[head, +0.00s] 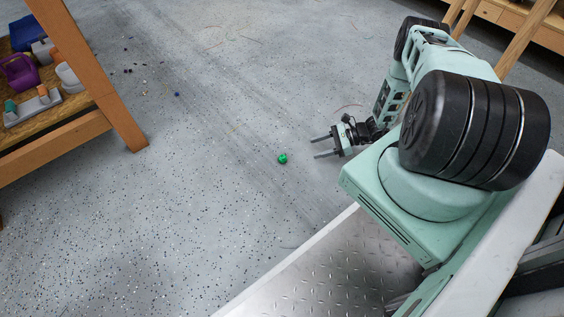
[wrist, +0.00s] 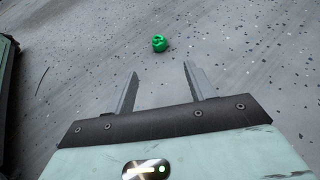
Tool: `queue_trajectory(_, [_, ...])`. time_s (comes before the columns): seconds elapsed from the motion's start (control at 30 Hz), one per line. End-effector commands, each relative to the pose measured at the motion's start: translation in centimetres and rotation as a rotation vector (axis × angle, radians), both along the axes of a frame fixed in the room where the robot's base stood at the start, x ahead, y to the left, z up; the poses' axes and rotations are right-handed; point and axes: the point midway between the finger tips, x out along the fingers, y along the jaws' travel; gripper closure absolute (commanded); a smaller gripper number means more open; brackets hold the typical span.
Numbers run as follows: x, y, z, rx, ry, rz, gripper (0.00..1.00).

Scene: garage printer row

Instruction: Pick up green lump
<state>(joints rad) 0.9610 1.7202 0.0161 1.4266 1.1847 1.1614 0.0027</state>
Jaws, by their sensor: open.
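The green lump (head: 283,158) lies on the grey speckled floor, left of my gripper in the head view. In the wrist view the green lump (wrist: 159,43) lies beyond the fingertips, about in line with the gap between them. My gripper (head: 320,147) is open and empty, with its two grey fingers apart and pointing left in the head view. In the wrist view my gripper (wrist: 160,70) shows both fingers with bare floor between them. The lump is apart from the fingers and nothing hides it.
A wooden shelf (head: 120,118) with coloured printed parts stands at the upper left. A small blue piece (head: 177,94) and several dark bits (head: 128,71) lie on the floor near it. Thin coloured strands lie at the back. The floor around the lump is clear.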

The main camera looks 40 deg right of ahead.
Motion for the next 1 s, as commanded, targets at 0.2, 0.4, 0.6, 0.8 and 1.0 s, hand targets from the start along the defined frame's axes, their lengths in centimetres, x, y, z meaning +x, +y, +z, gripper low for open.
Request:
queue_trajectory(0.2, [2.2, 3.5, -2.1, 0.0, 0.0, 0.004, 0.46])
queue_trajectory(0.4, [3.3, 5.1, -2.6, 0.001, -0.001, 0.001, 0.46])
queue_trajectory(0.6, [4.0, 6.2, -3.4, 0.0, -0.001, 0.004, 0.46])
queue_trajectory(0.8, [5.3, 8.2, -4.4, -0.001, -0.001, 0.005, 0.46])
queue_trajectory(1.0, [6.0, 9.3, -4.5, -0.002, -0.002, 0.004, 0.46])
